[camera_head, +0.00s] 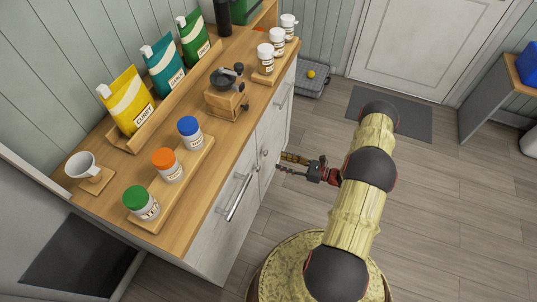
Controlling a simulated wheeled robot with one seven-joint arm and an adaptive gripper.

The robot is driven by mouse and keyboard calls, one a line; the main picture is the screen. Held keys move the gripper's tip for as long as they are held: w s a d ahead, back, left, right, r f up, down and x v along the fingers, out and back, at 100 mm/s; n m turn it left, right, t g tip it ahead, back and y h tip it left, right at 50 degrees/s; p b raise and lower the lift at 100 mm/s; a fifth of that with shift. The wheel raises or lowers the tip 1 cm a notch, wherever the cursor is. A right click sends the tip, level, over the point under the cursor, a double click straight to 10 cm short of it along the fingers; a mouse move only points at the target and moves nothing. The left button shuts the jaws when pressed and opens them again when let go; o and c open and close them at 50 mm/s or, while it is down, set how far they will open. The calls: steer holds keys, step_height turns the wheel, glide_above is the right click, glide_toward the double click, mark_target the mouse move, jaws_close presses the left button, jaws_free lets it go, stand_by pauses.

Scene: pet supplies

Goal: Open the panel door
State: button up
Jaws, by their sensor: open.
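A white cabinet with a wooden top has a pale panel door (262,165) on its front, seen at a steep angle, and the door looks shut. Small round knobs (265,153) sit near the middle of the front. My gripper (281,163) is in front of the knobs, just right of them, with its fingers pointing left at the cabinet. The fingers are apart and nothing shows between them. Whether a finger touches the front is unclear. Another white panelled door (425,40) stands shut in the back wall.
A long bar handle (240,197) and a farther handle (283,97) stick out of the cabinet front. Bags, jars and a grinder (227,95) stand on the wooden top (203,185).

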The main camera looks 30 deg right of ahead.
steer(key=b+x, duration=0.2)
steer(key=x, duration=0.5)
steer(key=shift+w+r+t, duration=0.3)
steer(key=shift+w+r, duration=0.3)
steer(key=shift+w, duration=0.05)
steer(key=shift+d, duration=0.1)
steer(key=shift+c, duration=1.3)
jaws_close()
